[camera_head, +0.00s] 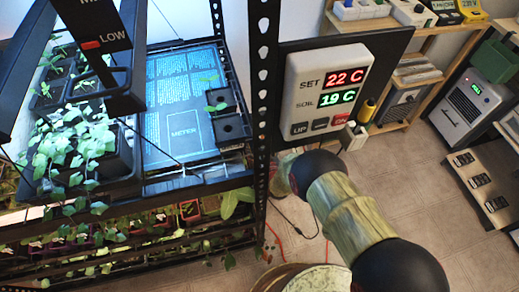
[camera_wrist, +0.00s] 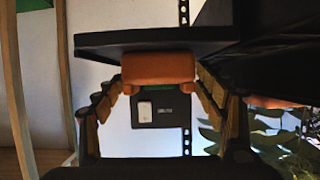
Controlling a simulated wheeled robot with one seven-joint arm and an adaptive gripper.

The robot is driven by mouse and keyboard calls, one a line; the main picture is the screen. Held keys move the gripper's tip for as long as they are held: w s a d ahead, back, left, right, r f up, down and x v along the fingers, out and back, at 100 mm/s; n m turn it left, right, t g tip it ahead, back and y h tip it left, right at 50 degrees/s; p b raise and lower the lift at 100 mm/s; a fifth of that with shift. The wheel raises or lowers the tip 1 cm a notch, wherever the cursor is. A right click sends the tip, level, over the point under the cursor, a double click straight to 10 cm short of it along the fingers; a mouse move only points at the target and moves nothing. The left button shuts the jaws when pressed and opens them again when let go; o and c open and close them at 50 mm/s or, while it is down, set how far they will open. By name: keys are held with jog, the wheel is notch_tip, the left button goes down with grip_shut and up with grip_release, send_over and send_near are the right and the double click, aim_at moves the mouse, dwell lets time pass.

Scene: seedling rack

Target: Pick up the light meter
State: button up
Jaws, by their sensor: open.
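My gripper (camera_wrist: 160,88) is open in the wrist view, its two segmented fingers spread left and right. An orange block (camera_wrist: 158,68) with two rounded lower ends shows between the fingertips. I cannot tell whether the fingers touch it. Below it is a dark panel (camera_wrist: 172,112) with a small white rectangle and lettering. I cannot tell for sure which of these belongs to the light meter. In the head view my arm reaches behind the temperature display, which hides my gripper. The blue-lit tray (camera_head: 180,100) has an outlined spot marked METER, which is bare.
The temperature display (camera_head: 325,88) sits on a dark panel beside the rack's perforated post (camera_head: 263,90). Seedlings (camera_head: 75,150) crowd the rack's left side. A dark slab (camera_wrist: 150,40) is above the fingers, and leaves (camera_wrist: 280,135) are at right. Shelves with devices (camera_head: 468,10) stand at upper right.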

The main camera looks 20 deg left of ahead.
jog(key=c, duration=0.3)
jog(key=c, duration=1.1)
jog(key=shift+r, duration=0.1)
jog(key=shift+c, duration=0.9)
